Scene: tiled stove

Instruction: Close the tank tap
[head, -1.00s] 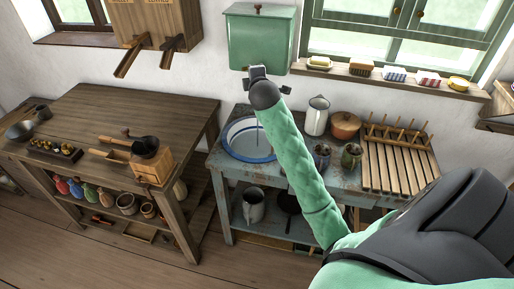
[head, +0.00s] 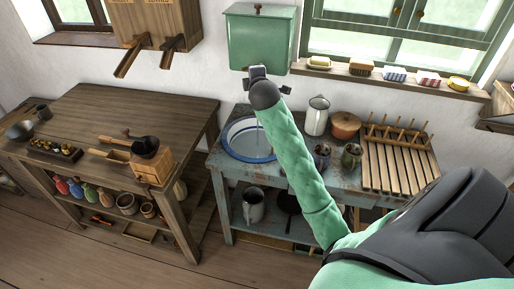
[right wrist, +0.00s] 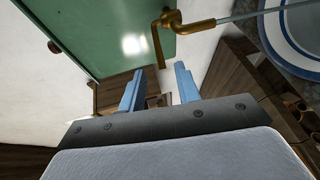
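The green tank (head: 262,38) hangs on the wall above the blue-rimmed basin (head: 230,145). In the right wrist view its brass tap (right wrist: 180,24) shows at the top, with a lever (right wrist: 156,48) pointing towards my gripper. A thin stream of water (right wrist: 262,11) runs from the spout to the basin. My right gripper (head: 258,71) is just below the tank; its blue fingers (right wrist: 160,76) are open and empty. The lever's end appears between the fingertips; I cannot tell whether it touches them. In the head view, my arm and gripper hide the tap. My left gripper is not in view.
The washstand (head: 225,176) also holds a white jug (head: 316,116), an orange-brown pot (head: 345,125), mugs and a wooden rack (head: 395,165). Soaps and brushes line the sill (head: 340,72). A wooden table (head: 100,110) with a coffee grinder (head: 152,163) stands at left.

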